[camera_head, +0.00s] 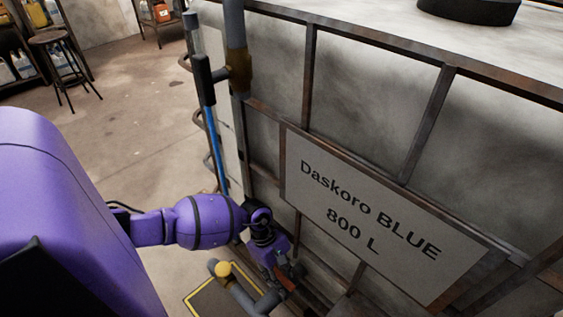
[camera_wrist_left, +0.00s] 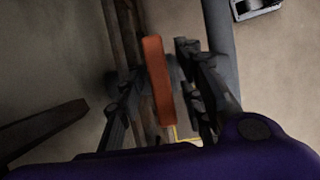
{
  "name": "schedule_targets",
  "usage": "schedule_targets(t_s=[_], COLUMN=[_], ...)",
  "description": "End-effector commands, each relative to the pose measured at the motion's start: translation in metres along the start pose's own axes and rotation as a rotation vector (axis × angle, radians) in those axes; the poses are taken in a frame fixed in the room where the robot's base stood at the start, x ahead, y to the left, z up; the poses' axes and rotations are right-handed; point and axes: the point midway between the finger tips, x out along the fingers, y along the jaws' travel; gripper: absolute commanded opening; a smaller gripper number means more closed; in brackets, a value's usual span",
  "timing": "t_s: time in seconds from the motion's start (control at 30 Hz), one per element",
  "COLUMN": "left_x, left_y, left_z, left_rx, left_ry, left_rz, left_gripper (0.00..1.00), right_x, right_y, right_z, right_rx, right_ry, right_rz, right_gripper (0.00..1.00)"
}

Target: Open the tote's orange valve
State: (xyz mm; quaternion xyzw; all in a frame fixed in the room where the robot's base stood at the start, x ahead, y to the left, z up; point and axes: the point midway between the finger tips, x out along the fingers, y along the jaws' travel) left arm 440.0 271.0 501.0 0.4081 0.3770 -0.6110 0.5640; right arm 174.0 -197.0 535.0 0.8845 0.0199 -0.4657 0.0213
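The tote (camera_head: 480,100) is a large grey-white tank in a rusty metal frame, with a sign reading "Daskoro BLUE 800 L". Its orange valve handle (camera_wrist_left: 157,82) is an upright bar in the middle of the left wrist view. In the head view only a small part of the orange handle (camera_head: 286,282) shows, low beside the tote. My left gripper (camera_wrist_left: 157,90) is open, with one dark finger on each side of the handle. Gaps show between handle and fingers. The valve body behind the handle is mostly hidden. My right gripper is in neither view.
A vertical pipe (camera_head: 236,40) and a blue tube (camera_head: 218,140) run along the tote's corner. A stool (camera_head: 50,38) and shelves stand far back; the floor between is clear.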

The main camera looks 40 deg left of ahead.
Motion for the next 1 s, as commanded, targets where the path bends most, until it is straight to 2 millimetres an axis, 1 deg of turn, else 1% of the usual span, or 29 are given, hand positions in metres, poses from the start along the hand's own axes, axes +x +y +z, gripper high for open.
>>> schedule_targets(t_s=[0.27,0.3,0.57,0.83,1.0], left_x=[0.003,0.003,0.003,0.0026,0.002], left_y=[0.0002,0.0002,0.0,-0.0001,-0.0006], left_z=[-0.0001,-0.0001,-0.0001,-0.0001,0.0], left_rx=[0.0,0.0,-0.001,-0.012,-0.06], left_ry=[0.001,0.001,0.0,0.0,0.0], left_rz=[0.001,0.001,0.001,0.005,0.025], left_gripper=[0.35,0.34,0.0,0.0,0.0], right_x=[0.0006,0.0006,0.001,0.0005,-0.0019], right_y=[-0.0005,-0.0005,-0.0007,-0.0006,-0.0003], right_z=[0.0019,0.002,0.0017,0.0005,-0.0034], right_rx=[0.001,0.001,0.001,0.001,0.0], right_ry=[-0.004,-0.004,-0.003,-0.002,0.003], right_rz=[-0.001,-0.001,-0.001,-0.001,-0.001], right_gripper=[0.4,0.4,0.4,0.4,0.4])
